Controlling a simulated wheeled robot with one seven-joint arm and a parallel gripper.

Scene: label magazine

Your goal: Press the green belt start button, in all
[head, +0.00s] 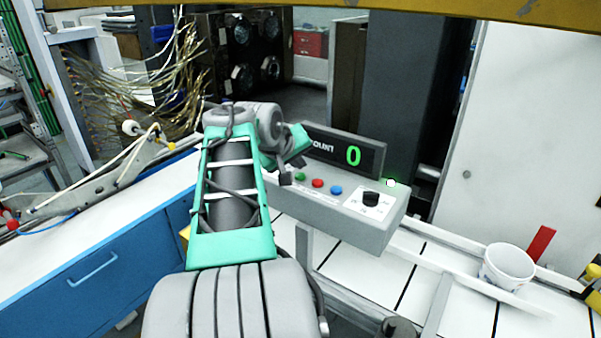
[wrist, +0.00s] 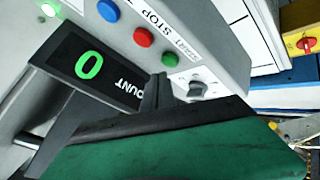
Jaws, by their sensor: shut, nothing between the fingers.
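The green button (head: 300,176) is the leftmost of a row of round buttons on a grey control box (head: 345,215). It also shows whole in the wrist view (wrist: 170,59), near the label words START and STOP. My gripper (head: 285,178) is shut and empty, just left of the green button in the head view. In the wrist view the dark fingertips (wrist: 157,82) end close to the button's edge. I cannot tell how high they are above the panel. The count display (head: 345,152) on the box reads 0 in green.
A red button (head: 318,183) and a blue button (head: 336,190) sit right of the green one. A black knob (head: 371,199) and a lit green-white lamp (head: 390,183) are further right. A white bucket (head: 508,265) stands on the white slatted surface at right.

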